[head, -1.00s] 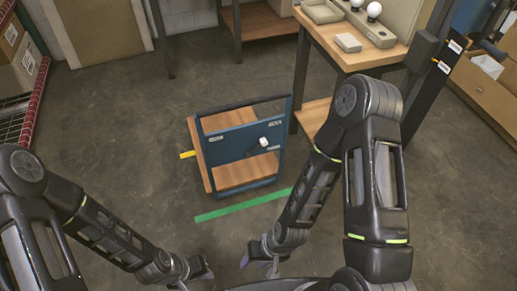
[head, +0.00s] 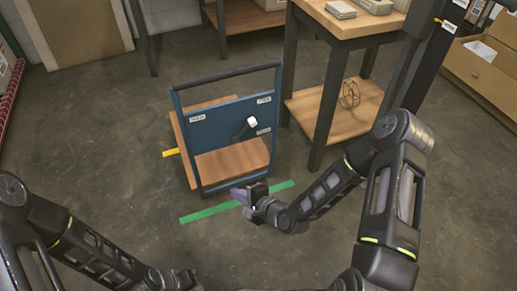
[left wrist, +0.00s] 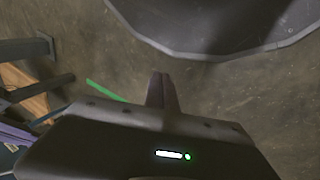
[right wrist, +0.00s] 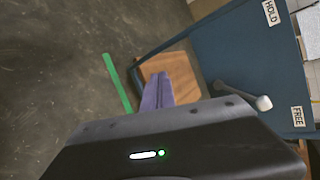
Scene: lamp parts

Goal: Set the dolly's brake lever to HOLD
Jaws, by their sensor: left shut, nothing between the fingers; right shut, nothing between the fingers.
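The dolly has a blue upright panel (head: 222,135) and a wooden deck (head: 232,164). Its brake lever (head: 241,131), dark with a white knob (head: 251,121), points up and right, towards the FREE side. In the right wrist view the HOLD label (right wrist: 270,12) and FREE label (right wrist: 298,117) are readable, and the white knob (right wrist: 264,103) lies nearer FREE. My right gripper (head: 240,194) is shut and empty, low in front of the dolly, below and apart from the lever. My left gripper (left wrist: 160,85) is shut and empty, away from the dolly, low in the head view.
A green floor strip (head: 205,213) runs in front of the dolly, and a yellow mark (head: 170,153) lies at its left. A workbench (head: 345,25) with a lower shelf (head: 335,108) stands close on the right. Open floor lies to the left.

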